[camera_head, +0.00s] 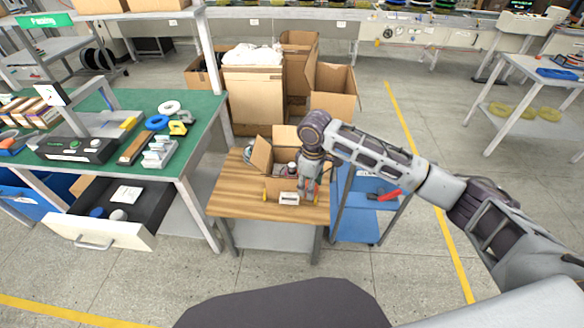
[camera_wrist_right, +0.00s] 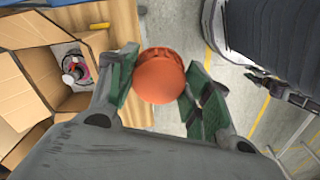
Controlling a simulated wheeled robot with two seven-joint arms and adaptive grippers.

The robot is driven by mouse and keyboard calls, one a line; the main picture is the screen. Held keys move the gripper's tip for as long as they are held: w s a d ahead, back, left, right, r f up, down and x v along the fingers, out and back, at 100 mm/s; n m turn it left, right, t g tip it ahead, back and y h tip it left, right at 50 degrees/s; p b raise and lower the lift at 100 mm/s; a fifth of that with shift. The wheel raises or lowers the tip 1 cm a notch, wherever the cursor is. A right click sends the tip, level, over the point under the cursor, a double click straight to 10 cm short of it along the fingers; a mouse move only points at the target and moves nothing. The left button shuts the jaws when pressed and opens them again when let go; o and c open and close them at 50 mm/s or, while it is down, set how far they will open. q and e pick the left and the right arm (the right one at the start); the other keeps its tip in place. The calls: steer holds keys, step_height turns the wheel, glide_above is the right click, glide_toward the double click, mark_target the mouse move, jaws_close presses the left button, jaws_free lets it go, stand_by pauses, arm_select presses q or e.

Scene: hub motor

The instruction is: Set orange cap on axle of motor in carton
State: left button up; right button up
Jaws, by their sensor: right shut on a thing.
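The orange cap (camera_wrist_right: 160,78) is round and sits between the green-padded fingertips of my right gripper (camera_wrist_right: 158,85), which is shut on it. In the head view my right gripper (camera_head: 308,187) points down at the right side of the open carton (camera_head: 262,154) on the wooden table. In the wrist view the carton (camera_wrist_right: 43,72) is to the left of the cap, apart from it. The motor (camera_wrist_right: 75,68) lies inside the carton, partly seen, with a pale and reddish centre. The axle tip is too small to make out clearly. My left gripper is out of view.
The wooden table (camera_head: 230,198) has bare room left of the carton. The carton's flaps stand open around it. A blue cart (camera_head: 352,220) stands to the right, larger cartons (camera_head: 254,95) behind. A green workbench (camera_head: 205,125) with an open drawer (camera_head: 105,225) is at left.

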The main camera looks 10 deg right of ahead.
steer(key=n, duration=0.4)
steer(key=shift+s+f+n, duration=0.2)
steer(key=shift+f+n, duration=0.2)
steer(key=n, duration=0.8)
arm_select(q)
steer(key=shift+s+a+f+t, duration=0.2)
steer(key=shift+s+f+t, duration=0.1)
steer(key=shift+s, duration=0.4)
arm_select(e)
steer(key=n, duration=0.3)
steer(key=shift+n, duration=0.4)
steer(key=shift+n, duration=0.7)
